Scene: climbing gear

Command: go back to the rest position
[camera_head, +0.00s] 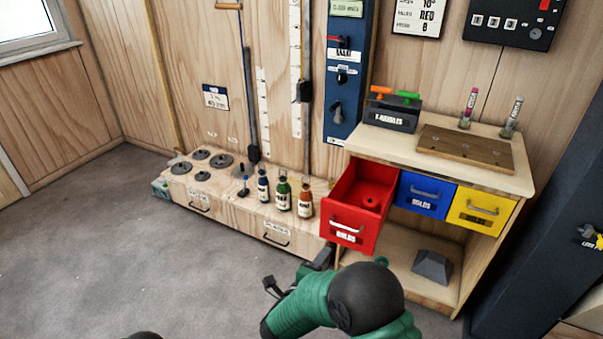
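My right arm comes in at the bottom with a green forearm and a black joint. Dark parts of my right gripper (272,287) show at the forearm's far end, in front of the low wooden bench. The forearm hides much of the gripper, so its opening is unclear. I see nothing held in it. The red drawer (348,229) just beyond is pulled out, with a round red thing (371,202) inside. A small dark rounded part at the bottom edge may be my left arm; my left gripper is out of view.
The blue drawer (425,194) and yellow drawer (481,210) are shut. A grey block (432,266) lies on the shelf below. Several bottles and dark discs stand on the low bench (230,208). The grey floor (110,255) at left is clear.

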